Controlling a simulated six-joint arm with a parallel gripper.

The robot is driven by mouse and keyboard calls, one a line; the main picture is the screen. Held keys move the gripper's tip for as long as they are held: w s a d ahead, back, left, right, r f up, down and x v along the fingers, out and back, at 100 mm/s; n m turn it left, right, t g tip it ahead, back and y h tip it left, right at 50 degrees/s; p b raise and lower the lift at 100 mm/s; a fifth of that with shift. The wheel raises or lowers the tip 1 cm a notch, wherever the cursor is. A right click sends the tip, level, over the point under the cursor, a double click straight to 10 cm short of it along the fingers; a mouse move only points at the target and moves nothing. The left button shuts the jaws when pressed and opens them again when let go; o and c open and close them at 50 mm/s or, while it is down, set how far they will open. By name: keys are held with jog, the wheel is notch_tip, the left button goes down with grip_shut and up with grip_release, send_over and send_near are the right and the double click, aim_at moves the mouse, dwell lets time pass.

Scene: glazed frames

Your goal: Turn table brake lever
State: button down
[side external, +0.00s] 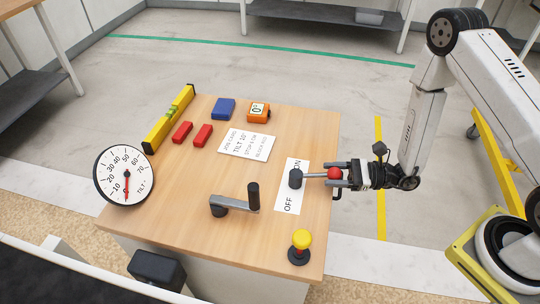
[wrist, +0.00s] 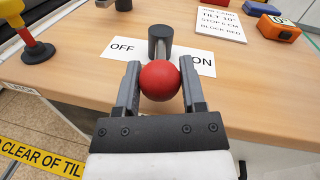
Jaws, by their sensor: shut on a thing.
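The brake lever has a dark grey pivot post (side external: 295,179), a thin metal rod and a red ball knob (side external: 334,173). It stands over a white label plate (side external: 287,201) marked OFF at the near end and ON at the far end. The rod points right in the side view, between the two words. My gripper (side external: 336,176) reaches in from the right and is shut on the red knob. In the wrist view the knob (wrist: 160,80) sits between both fingers, with the post (wrist: 160,38) beyond it. The knob hides most of the rod there.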

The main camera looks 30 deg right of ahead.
jog(key=shift+s+a+m+t+h, duration=0.4)
jog(key=shift+m+t+h, duration=0.3)
jog(key=shift+t+h, duration=0.1)
jog(key=shift+s+a+m+t+h, duration=0.4)
jog(key=shift+m+t+h, duration=0.3)
jog(key=shift+t+h, duration=0.1)
jog(key=shift+s+a+m+t+h, duration=0.4)
jog(key=shift+m+t+h, duration=0.3)
jog(key=shift+t, duration=0.1)
jog(key=shift+c, duration=1)
grip_release()
jog(key=shift+s+d, duration=0.1)
jog(key=v, duration=0.7)
jog(key=shift+s, duration=0.3)
